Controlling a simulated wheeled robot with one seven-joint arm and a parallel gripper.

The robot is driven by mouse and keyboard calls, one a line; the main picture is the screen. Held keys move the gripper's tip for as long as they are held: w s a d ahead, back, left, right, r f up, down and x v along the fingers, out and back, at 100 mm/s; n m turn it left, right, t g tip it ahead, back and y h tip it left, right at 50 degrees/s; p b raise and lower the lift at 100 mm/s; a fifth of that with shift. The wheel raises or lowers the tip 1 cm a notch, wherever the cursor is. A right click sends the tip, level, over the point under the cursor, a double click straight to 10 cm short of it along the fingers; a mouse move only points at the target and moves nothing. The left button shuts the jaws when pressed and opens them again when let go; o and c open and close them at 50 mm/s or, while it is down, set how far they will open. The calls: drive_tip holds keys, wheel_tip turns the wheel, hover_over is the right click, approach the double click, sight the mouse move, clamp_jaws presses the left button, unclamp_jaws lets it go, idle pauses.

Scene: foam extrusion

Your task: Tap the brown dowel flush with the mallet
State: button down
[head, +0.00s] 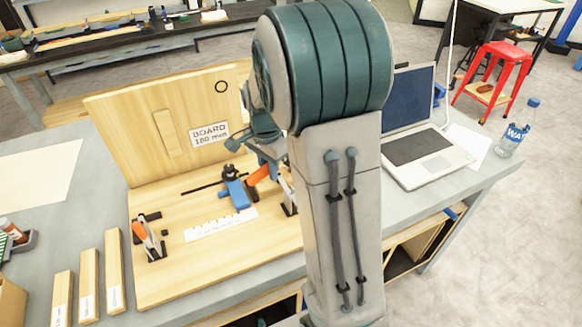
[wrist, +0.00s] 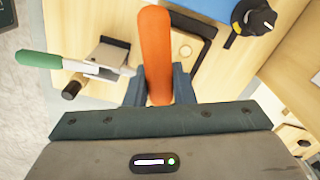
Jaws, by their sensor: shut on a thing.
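My gripper (wrist: 158,88) is shut on an orange handle (wrist: 155,40). The handle also shows in the head view (head: 259,174), beside a blue fixture with a black knob (head: 235,188). What the handle belongs to is hidden, so I cannot tell whether it is the mallet's. In the wrist view the blue fixture (wrist: 225,12) is at the upper right.
A green-handled clamp (wrist: 40,60) is left of my gripper in the wrist view. An orange-handled clamp (head: 149,240) stands on the wooden board (head: 185,285). Wooden strips (head: 88,284) lie left. A laptop (head: 425,150) and bottle (head: 512,135) are at right.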

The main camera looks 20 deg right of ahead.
drive_tip(key=shift+r, duration=0.15)
wheel_tip(320, 180, up, 5)
drive_tip(key=p, duration=0.4)
idle(0.4)
idle(0.4)
